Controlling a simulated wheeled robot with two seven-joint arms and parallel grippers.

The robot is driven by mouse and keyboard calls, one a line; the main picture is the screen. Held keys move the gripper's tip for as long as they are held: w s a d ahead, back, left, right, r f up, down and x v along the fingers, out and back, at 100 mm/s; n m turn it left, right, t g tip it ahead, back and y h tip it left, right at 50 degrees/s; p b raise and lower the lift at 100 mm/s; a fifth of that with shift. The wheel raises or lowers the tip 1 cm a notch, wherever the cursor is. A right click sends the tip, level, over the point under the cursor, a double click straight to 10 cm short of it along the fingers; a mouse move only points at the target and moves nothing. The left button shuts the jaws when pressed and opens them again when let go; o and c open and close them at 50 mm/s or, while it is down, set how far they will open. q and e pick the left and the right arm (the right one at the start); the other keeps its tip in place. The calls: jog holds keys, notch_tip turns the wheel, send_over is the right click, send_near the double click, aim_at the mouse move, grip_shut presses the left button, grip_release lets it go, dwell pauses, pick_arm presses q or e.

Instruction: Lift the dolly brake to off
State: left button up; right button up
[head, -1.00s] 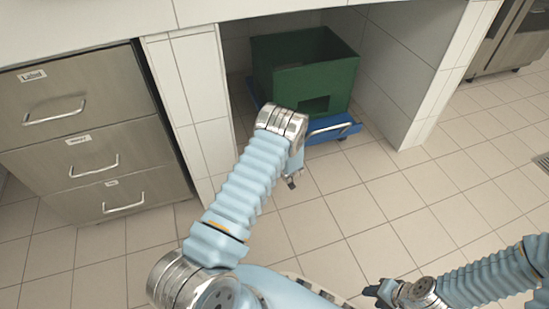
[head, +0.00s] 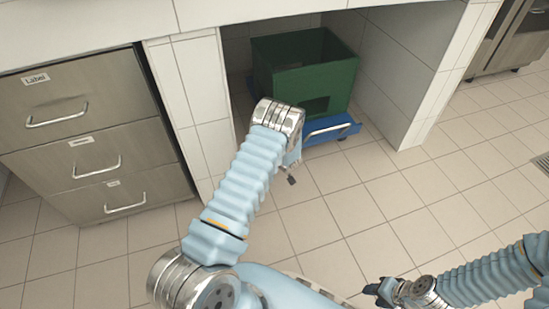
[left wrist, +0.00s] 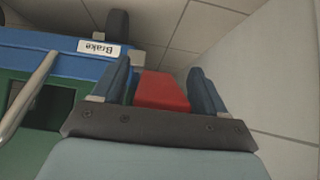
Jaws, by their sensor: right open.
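The red brake lever (left wrist: 162,90) shows in the left wrist view, beside the blue dolly (left wrist: 60,45) with its upside-down "Brake" label (left wrist: 98,47). My left gripper (left wrist: 163,82) has its two dark blue fingers apart, one on each side of the red lever. The lever fills most of the gap; firm contact is not clear. My right gripper (head: 371,290) is open and empty at the bottom, over the floor.
A green crate (head: 310,75) sits on the dolly, and a metal handle (left wrist: 30,90) shows in the left wrist view. Tiled counter walls stand on both sides of the recess. A drawer cabinet (head: 90,125) is at left. The tiled floor at right is clear.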

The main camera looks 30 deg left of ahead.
pick_arm(q)
jog(key=p+v, duration=0.2)
jog(key=v, duration=1.1)
jog(key=shift+s+d+r+p, duration=0.15)
jog(key=shift+d+r+p, duration=0.1)
jog(key=shift+p, duration=0.1)
jog(key=s+d+r+m+g+h+p, duration=0.1)
jog(key=s+d+m+g+h+p, duration=0.1)
jog(key=s+d, duration=0.7)
jog(key=s+d+r+m+g+h+p, duration=0.1)
jog(key=s+d+m+g+h+p, duration=0.2)
jog(key=s, duration=1.3)
jog(key=d+m+h+p, duration=0.2)
jog(key=d+m+h, duration=0.1)
jog(key=d+h, duration=0.2)
jog(key=shift+d+r+h, duration=0.4)
jog(key=shift+d, duration=0.8)
jog(key=shift+w, duration=0.1)
